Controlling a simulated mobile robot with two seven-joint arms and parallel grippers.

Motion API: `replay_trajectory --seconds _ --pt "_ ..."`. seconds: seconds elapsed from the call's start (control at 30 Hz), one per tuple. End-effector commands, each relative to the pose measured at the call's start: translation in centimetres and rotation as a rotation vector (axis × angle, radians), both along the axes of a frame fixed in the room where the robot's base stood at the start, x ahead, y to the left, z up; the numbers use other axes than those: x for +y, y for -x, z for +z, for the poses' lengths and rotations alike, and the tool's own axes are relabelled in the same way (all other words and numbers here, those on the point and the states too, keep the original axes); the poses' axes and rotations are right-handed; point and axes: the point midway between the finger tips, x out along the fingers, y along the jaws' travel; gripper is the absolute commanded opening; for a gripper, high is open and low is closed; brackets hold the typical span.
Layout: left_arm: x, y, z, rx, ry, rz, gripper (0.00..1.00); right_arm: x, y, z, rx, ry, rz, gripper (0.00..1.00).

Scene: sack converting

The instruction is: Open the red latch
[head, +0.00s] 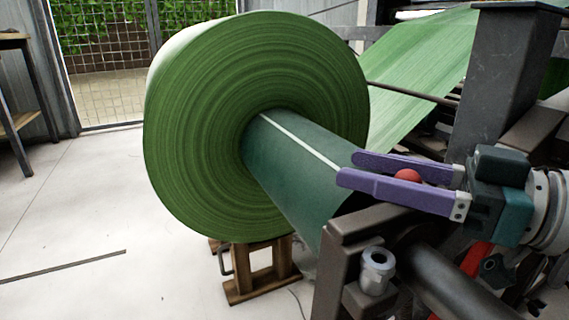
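The red latch shows a round red knob (407,176) and a red lever part (475,259) lower down, beside the dark machine frame. My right gripper (346,167) comes in from the right with two purple fingers pointing left. The fingers are spread apart, one on the far side of the knob and one on the near side. The near finger hides the knob's lower part. I cannot tell whether either finger touches the knob. The latch's middle is hidden behind my gripper and the frame. My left gripper is not in view.
A large green roll (200,130) on a dark green core (300,165) stands just left of my gripper. A dark frame (345,255) with a metal nut (377,270) is below. A grey post (505,80) rises behind. The floor at left is clear.

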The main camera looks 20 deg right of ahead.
Motion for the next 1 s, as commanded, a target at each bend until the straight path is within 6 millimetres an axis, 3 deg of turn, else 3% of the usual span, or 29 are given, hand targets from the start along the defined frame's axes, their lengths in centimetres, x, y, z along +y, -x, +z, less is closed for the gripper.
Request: replay_trajectory --seconds 0.07,0.43,1.0 --pt "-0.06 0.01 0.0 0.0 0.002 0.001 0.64 -0.01 0.01 -0.01 0.0 0.0 0.0 0.41" --pt "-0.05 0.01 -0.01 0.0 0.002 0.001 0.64 0.0 0.02 -0.02 0.0 0.0 0.0 0.0" --pt "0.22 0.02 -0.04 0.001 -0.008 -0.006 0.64 0.0 0.02 -0.03 0.001 -0.001 0.0 0.0"
